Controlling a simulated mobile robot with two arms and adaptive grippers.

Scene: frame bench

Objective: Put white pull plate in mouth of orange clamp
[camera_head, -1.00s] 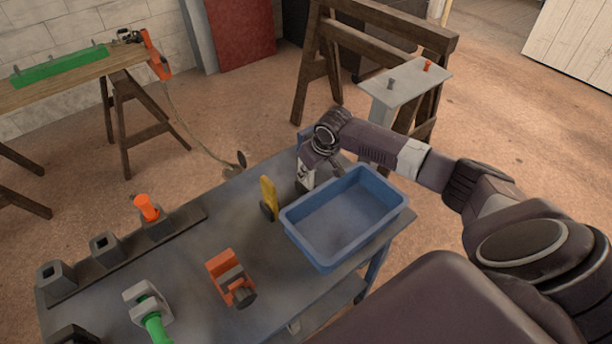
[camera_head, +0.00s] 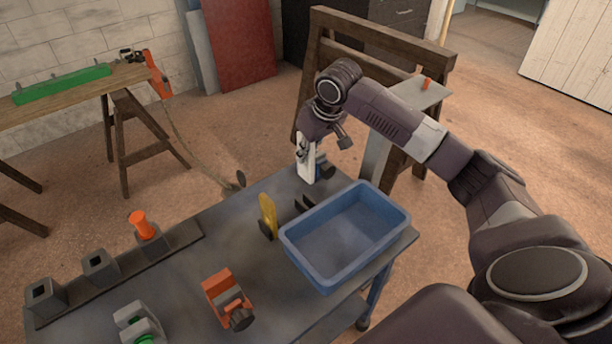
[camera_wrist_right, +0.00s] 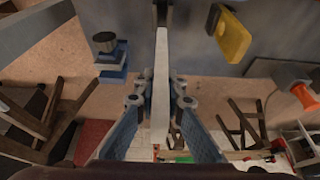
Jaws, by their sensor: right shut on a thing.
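The white pull plate (camera_head: 306,165) hangs roughly upright in my right gripper (camera_head: 308,148), above the far edge of the grey-blue table. In the right wrist view the plate (camera_wrist_right: 161,85) is a long pale strip between the two fingers of my right gripper (camera_wrist_right: 160,103), which is shut on it. The orange clamp (camera_head: 218,284), with a grey jaw and dark knob, sits on the table, nearer and left of the held plate. The plate is apart from it. The inside of its mouth is hard to see. My left gripper is not in view.
A blue tray (camera_head: 375,195) stands on the table right of the clamp. A rail with sockets and an orange peg (camera_head: 141,224) lies left. A green-and-white clamp (camera_head: 138,324) is in front.

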